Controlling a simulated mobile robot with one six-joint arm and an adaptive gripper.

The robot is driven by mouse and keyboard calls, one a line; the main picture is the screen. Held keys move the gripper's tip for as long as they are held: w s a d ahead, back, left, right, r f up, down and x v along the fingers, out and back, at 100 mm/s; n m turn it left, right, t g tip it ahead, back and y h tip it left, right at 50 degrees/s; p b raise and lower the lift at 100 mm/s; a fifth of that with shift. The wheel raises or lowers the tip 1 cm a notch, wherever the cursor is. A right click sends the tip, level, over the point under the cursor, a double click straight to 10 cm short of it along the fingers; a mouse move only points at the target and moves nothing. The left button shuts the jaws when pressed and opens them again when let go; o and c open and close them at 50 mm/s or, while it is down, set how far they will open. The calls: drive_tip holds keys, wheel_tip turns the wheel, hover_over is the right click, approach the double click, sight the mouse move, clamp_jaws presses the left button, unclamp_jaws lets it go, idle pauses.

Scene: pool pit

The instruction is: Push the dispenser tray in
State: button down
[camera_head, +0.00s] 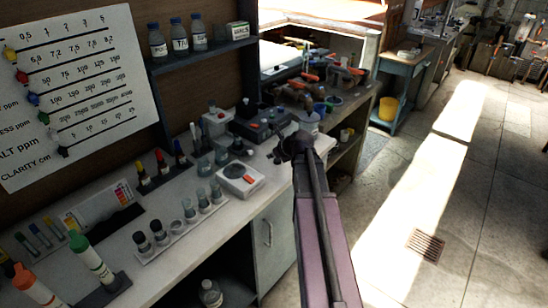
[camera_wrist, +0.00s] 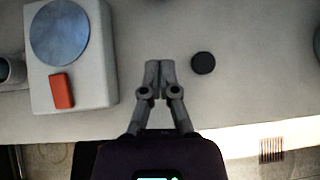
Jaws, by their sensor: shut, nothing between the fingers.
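No dispenser tray can be made out for certain in either view. A dark box-shaped device (camera_head: 262,124) with red or orange parts stands on the counter behind my gripper; whether it has a tray is too small to tell. My gripper (camera_wrist: 160,72) is shut and empty over the front part of the pale counter in the wrist view. In the head view my gripper (camera_head: 284,150) shows at the arm's end, right of the white device, and my arm hides part of the counter edge.
A white device (camera_wrist: 72,91) with a round grey-blue plate and an orange block lies left of my gripper; it also shows in the head view (camera_head: 240,180). A black disc (camera_wrist: 203,63) lies right of the fingers. Vials and bottles crowd the left counter. The right floor is open.

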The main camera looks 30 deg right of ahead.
drive_tip(key=b+x, duration=0.4)
drive_tip(key=x, duration=0.3)
drive_tip(key=w, duration=0.2)
drive_tip(key=shift+w+a+r, duration=0.1)
drive_tip(key=shift+w+a, duration=0.45)
drive_tip(key=shift+w, duration=0.4)
